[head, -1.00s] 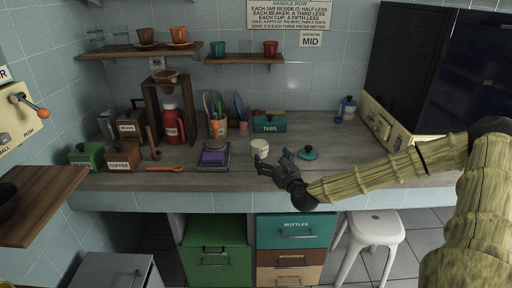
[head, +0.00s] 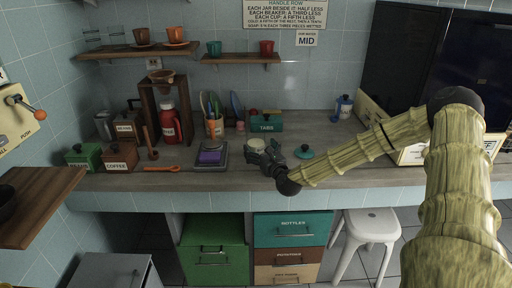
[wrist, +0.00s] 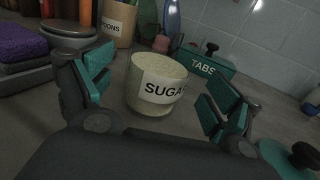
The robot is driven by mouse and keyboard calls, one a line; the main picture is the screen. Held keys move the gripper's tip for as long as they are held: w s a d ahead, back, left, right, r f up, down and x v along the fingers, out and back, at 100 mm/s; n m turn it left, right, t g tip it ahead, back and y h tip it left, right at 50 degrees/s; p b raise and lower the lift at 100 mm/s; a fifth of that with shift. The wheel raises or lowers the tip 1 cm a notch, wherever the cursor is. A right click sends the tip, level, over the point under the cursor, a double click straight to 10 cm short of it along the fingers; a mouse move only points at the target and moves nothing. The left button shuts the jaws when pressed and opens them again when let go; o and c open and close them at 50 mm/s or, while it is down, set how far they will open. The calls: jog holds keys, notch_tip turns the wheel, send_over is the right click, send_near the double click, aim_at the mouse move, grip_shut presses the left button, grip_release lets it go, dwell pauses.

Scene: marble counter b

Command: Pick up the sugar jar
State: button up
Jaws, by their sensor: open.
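The sugar jar (wrist: 157,82) is a pale cream, lidless jar with a "SUGA…" label, standing upright on the counter. In the head view the jar (head: 255,144) is partly hidden by my gripper (head: 270,157). In the wrist view my gripper (wrist: 160,100) is open, with one teal-padded finger at each side of the jar. The jar stands between and slightly beyond the fingers, with visible gaps on both sides. A teal lid with a dark knob (head: 304,153) lies on the counter to the right; it also shows in the wrist view (wrist: 290,160).
A teal TABS box (wrist: 203,68) stands behind the jar. A spoons pot (wrist: 118,22) and a scale with a purple sponge (head: 209,157) stand to the left. An orange spoon (head: 165,169) lies near the front edge. The counter (head: 340,150) right of the lid is mostly clear.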

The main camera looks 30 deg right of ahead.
jog(key=shift+w+d, duration=0.15)
jog(key=shift+w, duration=1.15)
jog(key=c, duration=1.4)
